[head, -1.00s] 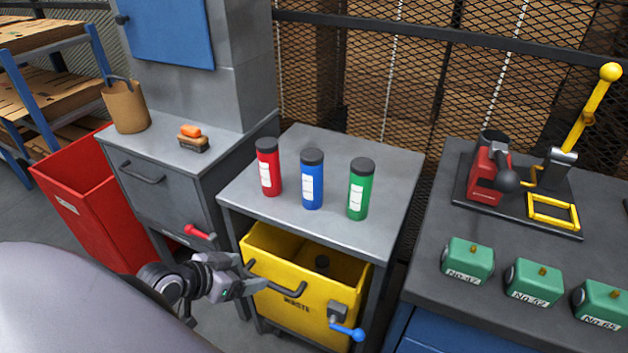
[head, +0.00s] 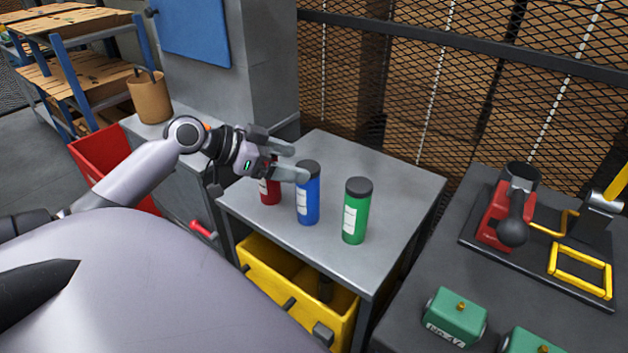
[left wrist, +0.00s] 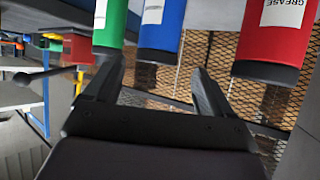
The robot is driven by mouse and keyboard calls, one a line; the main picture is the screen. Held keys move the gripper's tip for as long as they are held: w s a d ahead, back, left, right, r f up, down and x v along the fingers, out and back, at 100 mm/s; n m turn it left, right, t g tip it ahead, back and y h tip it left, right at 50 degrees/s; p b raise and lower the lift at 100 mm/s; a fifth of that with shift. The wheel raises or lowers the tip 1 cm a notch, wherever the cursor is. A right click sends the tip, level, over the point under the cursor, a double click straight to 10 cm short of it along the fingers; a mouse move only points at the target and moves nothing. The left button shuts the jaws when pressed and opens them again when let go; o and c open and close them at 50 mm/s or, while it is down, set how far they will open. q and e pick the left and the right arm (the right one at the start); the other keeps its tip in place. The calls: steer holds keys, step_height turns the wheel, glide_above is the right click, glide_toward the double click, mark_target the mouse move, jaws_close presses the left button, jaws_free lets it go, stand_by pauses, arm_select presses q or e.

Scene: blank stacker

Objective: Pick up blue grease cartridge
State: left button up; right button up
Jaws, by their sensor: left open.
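The blue grease cartridge (head: 308,198) stands upright with a dark cap on the grey table, between the red cartridge (head: 270,192) and the green cartridge (head: 355,212). My left gripper (head: 299,162) is open and empty, close to the blue cartridge's top; one finger overlaps its cap edge in the head view, and contact cannot be told. The gripper hides most of the red cartridge's upper part. In the left wrist view the scene is inverted; the blue cartridge (left wrist: 162,28) lies ahead, roughly between the open fingers (left wrist: 160,78). My right gripper is not in view.
The grey table (head: 400,180) has free room behind the cartridges. A yellow waste bin (head: 275,268) sits beneath it. A bench at right holds a red and yellow device (head: 500,215) and green blocks (head: 456,318). A mesh fence (head: 400,90) stands behind.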

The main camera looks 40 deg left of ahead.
mark_target(304, 167)
arm_select(q)
steer(key=shift+p+x, duration=0.4)
steer(key=shift+x, duration=2.75)
steer(key=shift+s+d+f, duration=0.1)
steer(key=shift+s+d, duration=0.05)
steer(key=shift+d, duration=0.05)
steer(key=shift+c, duration=0.4)
jaws_close()
